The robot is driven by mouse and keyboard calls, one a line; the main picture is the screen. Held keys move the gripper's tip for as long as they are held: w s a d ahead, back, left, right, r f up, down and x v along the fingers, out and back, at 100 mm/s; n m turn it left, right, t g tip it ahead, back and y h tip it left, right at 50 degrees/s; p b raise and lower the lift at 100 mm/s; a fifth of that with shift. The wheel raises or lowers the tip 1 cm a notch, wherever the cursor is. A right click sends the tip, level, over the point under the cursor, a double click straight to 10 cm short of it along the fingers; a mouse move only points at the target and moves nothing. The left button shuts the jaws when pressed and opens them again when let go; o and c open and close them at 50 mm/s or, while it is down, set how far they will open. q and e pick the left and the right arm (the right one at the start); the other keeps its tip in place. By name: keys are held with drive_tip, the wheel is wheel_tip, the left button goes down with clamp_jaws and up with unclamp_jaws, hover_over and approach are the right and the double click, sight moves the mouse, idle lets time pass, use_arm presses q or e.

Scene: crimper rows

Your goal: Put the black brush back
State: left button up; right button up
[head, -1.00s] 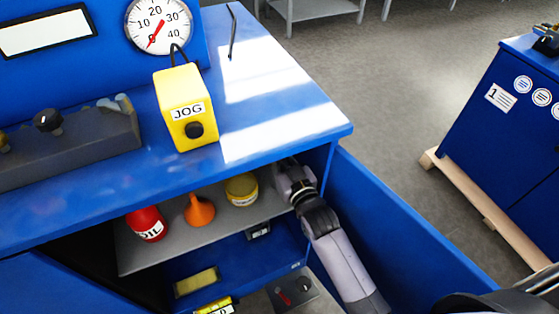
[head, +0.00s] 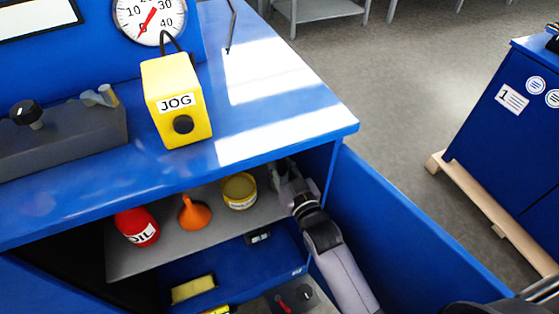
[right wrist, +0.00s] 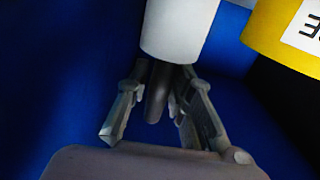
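My right gripper (head: 281,174) is inside the open cabinet, at the right end of the upper shelf, beside a yellow tin. In the right wrist view my gripper's fingers (right wrist: 158,98) stand close on both sides of a dark, round-ended handle, which I take to be the black brush (right wrist: 156,95); they look shut on it. A white cylinder (right wrist: 180,28) hides the handle's far end and the fingertips; I cannot tell whether it belongs to the brush. The brush cannot be made out in the head view. My left gripper is not in view.
The upper shelf (head: 128,262) also holds a red oil can (head: 137,227), an orange funnel (head: 194,212) and the yellow tin (head: 239,190). The blue door (head: 395,235) stands open right of my arm. The blue worktop (head: 200,158) overhangs the shelf; a yellow JOG box (head: 177,102) stands on it.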

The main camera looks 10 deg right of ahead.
drive_tip(key=shift+o, duration=1.3)
drive_tip(key=shift+r, duration=0.15)
drive_tip(key=shift+s, duration=0.15)
drive_tip(key=s+d, duration=0.2)
drive_tip(key=s, duration=0.9)
drive_tip(key=shift+s+d, duration=0.15)
drive_tip(key=shift+s, duration=0.1)
